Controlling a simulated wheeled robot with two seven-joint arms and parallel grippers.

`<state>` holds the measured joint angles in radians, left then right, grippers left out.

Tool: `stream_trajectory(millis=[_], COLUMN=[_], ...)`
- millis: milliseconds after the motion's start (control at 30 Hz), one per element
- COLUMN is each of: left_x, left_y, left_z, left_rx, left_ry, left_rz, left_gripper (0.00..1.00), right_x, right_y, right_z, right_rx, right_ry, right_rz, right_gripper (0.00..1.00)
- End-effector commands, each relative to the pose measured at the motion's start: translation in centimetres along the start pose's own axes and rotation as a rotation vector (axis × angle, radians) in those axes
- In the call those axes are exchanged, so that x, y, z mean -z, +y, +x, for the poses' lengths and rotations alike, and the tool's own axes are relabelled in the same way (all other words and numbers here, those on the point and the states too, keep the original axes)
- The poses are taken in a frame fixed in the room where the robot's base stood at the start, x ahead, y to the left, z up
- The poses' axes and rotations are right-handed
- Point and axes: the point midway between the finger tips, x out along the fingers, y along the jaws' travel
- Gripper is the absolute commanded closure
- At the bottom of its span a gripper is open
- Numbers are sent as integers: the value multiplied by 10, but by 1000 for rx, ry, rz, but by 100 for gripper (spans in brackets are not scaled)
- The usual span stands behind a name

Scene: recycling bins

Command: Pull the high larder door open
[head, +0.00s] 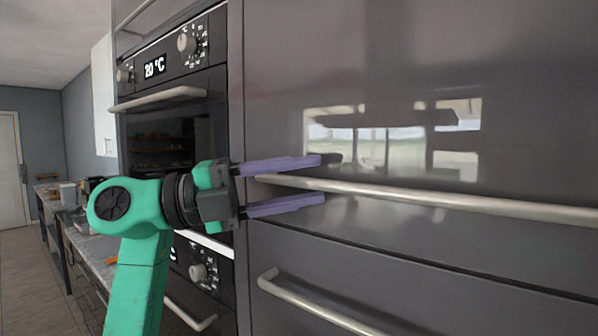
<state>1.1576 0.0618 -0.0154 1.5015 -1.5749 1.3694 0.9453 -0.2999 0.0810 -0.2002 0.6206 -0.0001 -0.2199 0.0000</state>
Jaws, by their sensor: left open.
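The high larder door (400,70) is a glossy dark grey panel filling the upper right of the head view. It looks shut. Its long horizontal metal handle (440,199) runs along its lower edge. My left gripper (323,179) is open, with purple fingers pointing right. One finger shows above the left end of the handle and one below it. The bar passes between them in the picture, with a gap to each finger. Whether the fingers reach past the bar in depth is hard to tell. My right gripper is out of view.
A lower grey front (400,290) with its own metal handle (310,308) sits below the door. A built-in oven (165,130) with a bar handle stands to the left, another oven below it. A worktop (95,248) and open floor (30,270) lie farther left.

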Motion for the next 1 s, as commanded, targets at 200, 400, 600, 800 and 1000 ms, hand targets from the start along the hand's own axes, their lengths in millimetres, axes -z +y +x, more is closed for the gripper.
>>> stream_trajectory(millis=[200, 400, 600, 800, 1000], left_x=[0, 0, 0, 0, 0], left_y=[0, 1, 1, 1, 1], left_z=[0, -1, -1, 0, 0], left_rx=[0, 0, -1, -1, -2], left_ry=[0, 0, 1, 1, 2], left_rz=[0, 0, 0, 0, -1], left_gripper=[80, 100, 100, 100, 100], right_x=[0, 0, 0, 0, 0], right_y=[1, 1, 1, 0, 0], right_z=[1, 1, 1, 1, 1], right_rx=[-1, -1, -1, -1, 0], right_ry=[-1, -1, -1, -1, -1], right_rz=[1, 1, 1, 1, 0], right_gripper=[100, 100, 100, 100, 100])
